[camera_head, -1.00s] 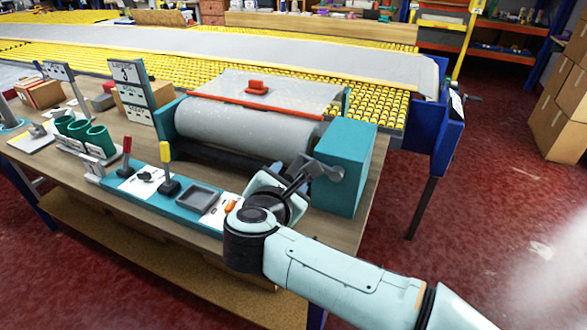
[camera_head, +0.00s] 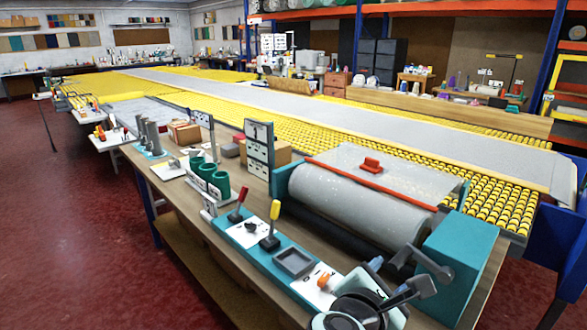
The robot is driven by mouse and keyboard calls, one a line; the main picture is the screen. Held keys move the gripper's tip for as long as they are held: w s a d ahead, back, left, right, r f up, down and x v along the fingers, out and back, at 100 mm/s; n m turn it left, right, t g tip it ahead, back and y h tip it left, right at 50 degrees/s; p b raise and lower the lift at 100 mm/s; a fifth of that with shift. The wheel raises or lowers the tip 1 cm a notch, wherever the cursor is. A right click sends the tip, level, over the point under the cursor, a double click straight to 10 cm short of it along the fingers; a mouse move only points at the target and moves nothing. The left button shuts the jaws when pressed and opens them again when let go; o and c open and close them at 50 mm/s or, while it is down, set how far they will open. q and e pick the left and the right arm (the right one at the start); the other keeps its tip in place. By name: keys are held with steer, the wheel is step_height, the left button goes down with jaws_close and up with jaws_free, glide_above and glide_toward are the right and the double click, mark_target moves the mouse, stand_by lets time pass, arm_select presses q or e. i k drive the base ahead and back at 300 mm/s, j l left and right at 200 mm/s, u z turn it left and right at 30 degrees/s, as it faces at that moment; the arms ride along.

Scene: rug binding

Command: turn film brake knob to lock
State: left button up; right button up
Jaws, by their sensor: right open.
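A teal control strip (camera_head: 228,238) runs along the bench's front edge. On it are an orange knob (camera_head: 326,282) on a white plate and a black knob (camera_head: 251,228) on another white plate. I cannot read the labels to tell which is the film brake knob. My right gripper (camera_head: 437,280) is open and empty at the lower right, in front of the teal end box. It is right of the orange knob and apart from it. Its wrist cuts into the view at the bottom. My left gripper is out of view.
Red (camera_head: 238,205) and yellow (camera_head: 271,226) levers and a grey tray (camera_head: 295,262) share the strip. Behind stands a large film roller (camera_head: 355,200) with a teal end box (camera_head: 462,262). Green cups (camera_head: 219,185) stand to the left.

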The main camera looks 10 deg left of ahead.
mark_target(321, 282)
steer(key=k+j, duration=0.3)
steer(key=k, duration=0.15)
steer(key=k+j, duration=0.3)
steer(key=k, duration=0.15)
